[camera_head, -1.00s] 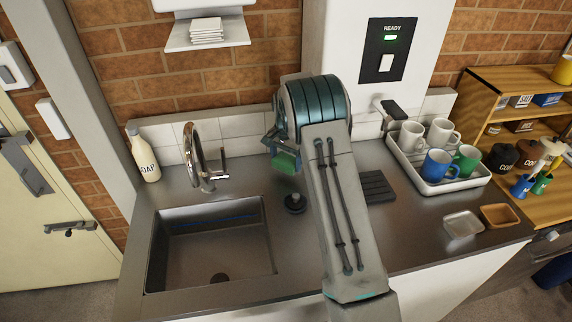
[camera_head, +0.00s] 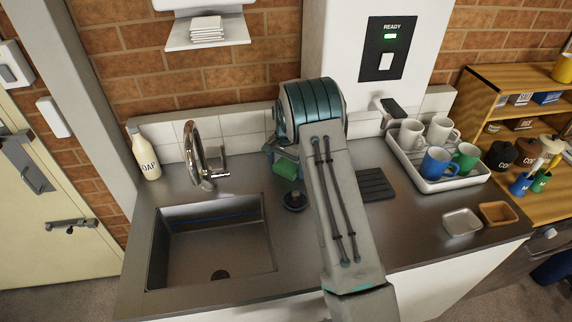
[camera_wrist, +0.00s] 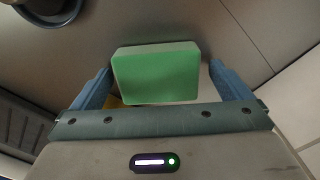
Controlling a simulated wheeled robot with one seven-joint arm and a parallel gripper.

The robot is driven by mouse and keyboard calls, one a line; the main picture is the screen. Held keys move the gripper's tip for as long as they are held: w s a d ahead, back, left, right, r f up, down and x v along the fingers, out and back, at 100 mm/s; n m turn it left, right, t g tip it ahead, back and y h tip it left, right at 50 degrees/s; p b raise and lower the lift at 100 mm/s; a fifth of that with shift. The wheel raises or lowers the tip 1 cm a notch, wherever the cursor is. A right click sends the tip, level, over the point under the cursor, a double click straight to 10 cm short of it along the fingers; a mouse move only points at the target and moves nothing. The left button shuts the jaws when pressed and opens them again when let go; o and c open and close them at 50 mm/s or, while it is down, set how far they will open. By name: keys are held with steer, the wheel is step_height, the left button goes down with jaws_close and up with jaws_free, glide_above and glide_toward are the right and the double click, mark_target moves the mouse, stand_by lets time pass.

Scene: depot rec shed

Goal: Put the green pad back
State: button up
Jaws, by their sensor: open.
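The green pad (camera_head: 286,170) is a small block, seen just left of my arm behind the sink's right end. It also shows in the wrist view (camera_wrist: 157,75), between the two blue fingers of my gripper (camera_wrist: 160,68). The fingers are open, with a gap visible on the pad's right side. A bit of yellow and a pale surface show behind or under the pad. I cannot tell what the pad rests on. In the head view my gripper (camera_head: 279,146) is partly hidden by my own arm.
The sink (camera_head: 210,240) and tap (camera_head: 195,160) are to the left. A black ribbed mat (camera_head: 375,185) and a white tray of mugs (camera_head: 447,187) are right of my arm. The tiled wall is close behind.

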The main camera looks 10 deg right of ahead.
mark_target(286, 165)
step_height(286, 165, up, 12)
steer(key=b, duration=0.2)
steer(key=s+r+n+t, duration=0.1)
steer(key=s+r+n, duration=0.1)
steer(key=s+r, duration=0.6)
steer(key=s+r+n+t, duration=0.2)
steer(key=s+n, duration=0.5)
steer(key=s, duration=2.3)
steer(key=shift+r+t, duration=0.3)
steer(key=shift+t, duration=0.1)
